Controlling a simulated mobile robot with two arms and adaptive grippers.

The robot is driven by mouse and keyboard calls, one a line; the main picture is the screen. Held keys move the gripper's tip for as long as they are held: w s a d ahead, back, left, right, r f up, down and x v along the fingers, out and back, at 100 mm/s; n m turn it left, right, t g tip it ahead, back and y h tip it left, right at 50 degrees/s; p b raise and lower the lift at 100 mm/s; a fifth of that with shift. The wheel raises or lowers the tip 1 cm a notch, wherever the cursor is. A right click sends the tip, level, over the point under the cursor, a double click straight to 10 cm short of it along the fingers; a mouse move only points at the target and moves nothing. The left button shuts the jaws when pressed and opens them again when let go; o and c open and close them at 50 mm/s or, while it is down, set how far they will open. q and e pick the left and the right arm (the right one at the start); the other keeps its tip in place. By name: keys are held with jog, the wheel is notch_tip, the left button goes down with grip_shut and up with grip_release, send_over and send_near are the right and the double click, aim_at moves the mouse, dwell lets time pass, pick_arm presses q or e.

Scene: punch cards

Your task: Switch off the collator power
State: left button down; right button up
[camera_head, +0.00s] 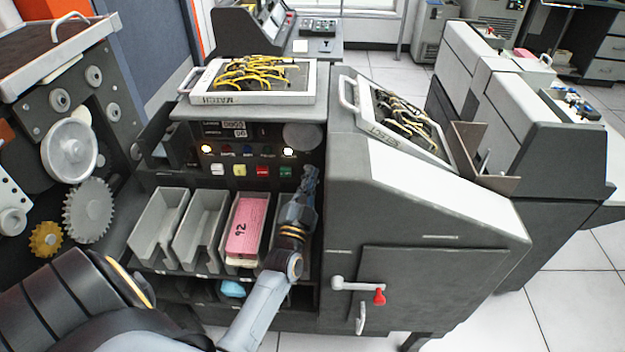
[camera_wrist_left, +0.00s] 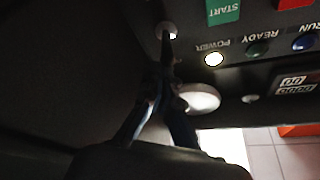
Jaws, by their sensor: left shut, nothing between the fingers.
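The collator's dark control panel (camera_head: 245,158) faces me in the head view. Its POWER lamp (camera_head: 289,152) is lit white; it also shows lit and upside down in the left wrist view (camera_wrist_left: 214,59). My left gripper (camera_head: 309,174) is at the panel's right end, beside the green START button (camera_head: 286,172). In the left wrist view its shut fingers (camera_wrist_left: 167,42) reach a small pale round fitting (camera_wrist_left: 174,30) on the panel, perhaps the power switch. The fingers partly cover it, so I cannot tell its position or whether they touch it. My right gripper is not in view.
Grey card bins (camera_head: 158,224) stand below the panel, one with pink cards (camera_head: 247,225) marked 92. A plugboard (camera_head: 255,80) lies on top. The sloped grey housing (camera_head: 430,210) closes off the right side. A red-knobbed lever (camera_head: 379,296) sticks out at its front.

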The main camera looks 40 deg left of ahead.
pick_arm(q)
notch_tip(320, 180, down, 2)
jog(key=t+b, duration=0.1)
jog(key=b, duration=0.2)
jog(key=shift+s+f+t+b, duration=0.1)
jog(key=shift+t+b, duration=0.2)
jog(key=v, duration=1.2)
jog(key=shift+d, duration=0.1)
dwell(0.3)
